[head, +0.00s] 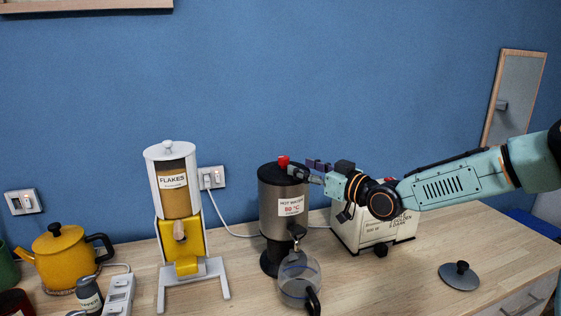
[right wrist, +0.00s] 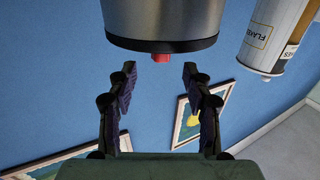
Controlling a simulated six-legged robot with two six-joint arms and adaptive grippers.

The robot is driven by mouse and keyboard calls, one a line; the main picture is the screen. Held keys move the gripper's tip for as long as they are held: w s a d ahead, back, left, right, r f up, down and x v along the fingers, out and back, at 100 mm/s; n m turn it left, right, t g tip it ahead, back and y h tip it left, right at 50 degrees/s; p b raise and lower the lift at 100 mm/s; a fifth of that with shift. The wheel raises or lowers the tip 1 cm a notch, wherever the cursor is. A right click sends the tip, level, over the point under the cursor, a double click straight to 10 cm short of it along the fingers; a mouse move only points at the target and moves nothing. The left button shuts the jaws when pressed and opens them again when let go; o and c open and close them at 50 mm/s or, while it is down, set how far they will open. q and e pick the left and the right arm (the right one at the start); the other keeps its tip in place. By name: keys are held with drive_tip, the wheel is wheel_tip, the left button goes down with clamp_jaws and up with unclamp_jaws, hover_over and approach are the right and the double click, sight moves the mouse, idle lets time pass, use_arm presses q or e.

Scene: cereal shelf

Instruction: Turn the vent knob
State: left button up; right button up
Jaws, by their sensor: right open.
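The vent knob (head: 283,161) is a small red knob on the black lid of the steel hot-water dispenser (head: 272,205). My right gripper (head: 299,170) reaches in from the right at lid height, its fingertips close to the knob. In the right wrist view, which looks upside down, the red knob (right wrist: 160,58) lies in line with the gap between the two spread fingers (right wrist: 160,72). The gripper is open and empty. My left gripper is in neither view.
A glass jug (head: 299,280) stands under the dispenser's tap. A white toaster (head: 350,228) is beneath my right arm. The flakes dispenser (head: 172,188) and yellow kettle (head: 62,258) stand to the left. A grey lid (head: 459,276) lies at the right. The wall is behind.

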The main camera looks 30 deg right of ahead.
sight(287, 162)
drive_tip(key=shift+w, duration=0.1)
drive_tip(key=shift+w+a, duration=0.15)
drive_tip(key=shift+w, duration=0.15)
drive_tip(key=x, duration=0.2)
drive_tip(key=b+x, duration=0.1)
drive_tip(key=x, duration=0.1)
drive_tip(key=shift+w+f, duration=0.15)
drive_tip(key=shift+f, duration=0.1)
drive_tip(key=shift+w+r, duration=0.2)
drive_tip(key=shift+w, duration=0.25)
drive_tip(key=shift+w+a+r, duration=0.1)
drive_tip(key=shift+w+a, duration=0.25)
drive_tip(key=shift+w, duration=0.15)
drive_tip(key=shift+w+a, duration=0.1)
drive_tip(key=shift+w, duration=0.15)
drive_tip(key=shift+w+f, duration=0.2)
drive_tip(key=shift+w, duration=0.1)
drive_tip(key=shift+s+d+r, duration=0.1)
drive_tip(key=shift+s+d, duration=0.1)
drive_tip(key=shift+c, duration=0.4)
drive_tip(key=shift+s+a+r, duration=0.1)
drive_tip(key=shift+s+r, duration=0.05)
drive_tip(key=shift+s, duration=0.05)
drive_tip(key=c, duration=0.3)
drive_tip(key=shift+w, duration=0.15)
drive_tip(key=c, duration=0.3)
drive_tip(key=shift+f, duration=0.2)
clamp_jaws()
